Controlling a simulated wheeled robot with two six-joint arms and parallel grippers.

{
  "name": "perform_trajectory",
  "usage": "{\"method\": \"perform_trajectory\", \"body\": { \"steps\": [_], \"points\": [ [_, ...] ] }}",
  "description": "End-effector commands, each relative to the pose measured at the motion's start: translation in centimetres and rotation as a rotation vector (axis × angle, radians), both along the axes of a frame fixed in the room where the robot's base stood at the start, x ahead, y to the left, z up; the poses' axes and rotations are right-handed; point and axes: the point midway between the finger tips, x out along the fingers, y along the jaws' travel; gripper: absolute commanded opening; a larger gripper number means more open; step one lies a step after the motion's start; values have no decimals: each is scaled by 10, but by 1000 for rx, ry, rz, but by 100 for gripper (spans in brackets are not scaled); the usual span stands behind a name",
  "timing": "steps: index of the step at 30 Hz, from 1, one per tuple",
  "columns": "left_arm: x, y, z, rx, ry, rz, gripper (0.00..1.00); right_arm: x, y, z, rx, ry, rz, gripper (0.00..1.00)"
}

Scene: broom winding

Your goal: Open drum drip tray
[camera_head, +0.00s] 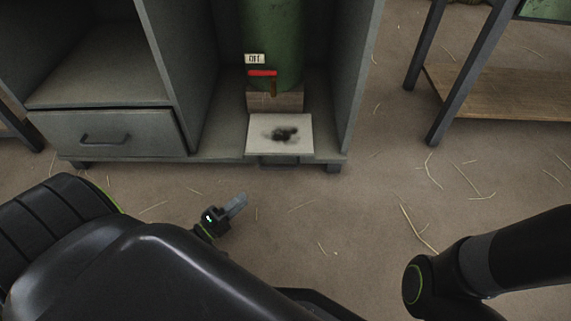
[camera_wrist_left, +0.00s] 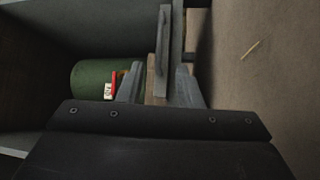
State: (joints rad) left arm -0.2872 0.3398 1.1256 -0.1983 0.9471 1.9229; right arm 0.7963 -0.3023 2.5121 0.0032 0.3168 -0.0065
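The green drum (camera_head: 272,40) stands in the right bay of the grey cabinet, with a red-handled valve (camera_head: 262,73) and a small white label on its front. Below the valve is the pale, flat drip tray (camera_head: 300,146) with a black stain; a dark part, perhaps its handle, shows under its front edge. In the left wrist view the drum (camera_wrist_left: 90,78) lies sideways. My left gripper (camera_head: 237,203) is in front of the cabinet, below and left of the tray, apart from it. Its fingers (camera_wrist_left: 159,85) are spread and seem empty. My right gripper is out of view.
A closed drawer (camera_head: 112,137) with a dark handle is left of the drum bay. A table with a wooden lower shelf (camera_head: 500,92) stands at the right. The brown floor (camera_head: 340,220) before the cabinet is open, with scattered straw.

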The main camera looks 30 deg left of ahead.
Motion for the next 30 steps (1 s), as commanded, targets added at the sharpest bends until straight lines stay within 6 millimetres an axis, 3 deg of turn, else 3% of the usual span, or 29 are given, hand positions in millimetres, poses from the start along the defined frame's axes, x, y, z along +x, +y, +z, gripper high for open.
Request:
{"method": "perform_trajectory", "body": {
  "steps": [18, 24, 30],
  "points": [
    [123, -31, 13, 2, -4, 0, 32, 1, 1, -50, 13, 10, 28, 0],
    [149, -37, 18, 3, -2, 1, 32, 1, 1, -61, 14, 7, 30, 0],
    [158, -40, 21, 2, 0, 2, 32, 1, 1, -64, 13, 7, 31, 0]
  ]
}}
